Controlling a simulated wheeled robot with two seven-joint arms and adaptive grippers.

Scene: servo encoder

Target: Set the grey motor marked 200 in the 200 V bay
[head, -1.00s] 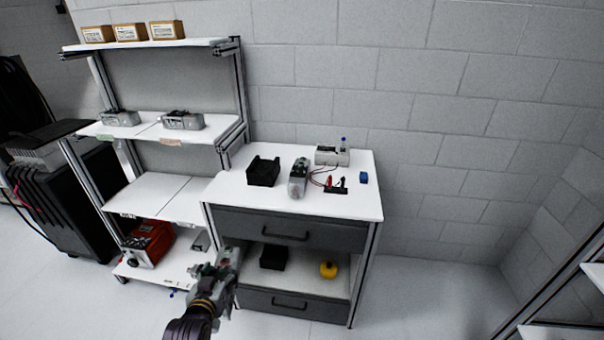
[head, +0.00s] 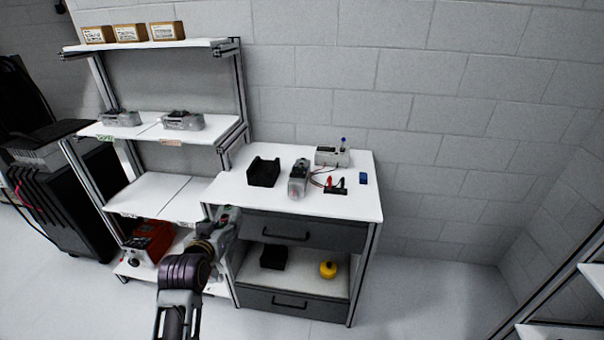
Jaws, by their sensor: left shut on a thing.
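My left gripper (head: 226,224) is shut on a grey thing that looks like a motor, held in front of the workbench's left front corner. The gripper hides much of it, and no marking can be read. A grey motor (head: 298,181) lies on the bench top. Two more grey motors stand on the middle shelf, one on the left (head: 120,118) and one on the right (head: 183,121). Below them the shelf edge carries a green label (head: 105,138) and an orange label (head: 171,143), too small to read. My right gripper is not in view.
The bench top (head: 235,190) also holds a black bin (head: 263,171), a grey device (head: 332,157), red and black leads (head: 335,186) and a blue block (head: 363,178). The lower rack shelf (head: 150,194) is bare. A red case (head: 150,240) sits beneath it.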

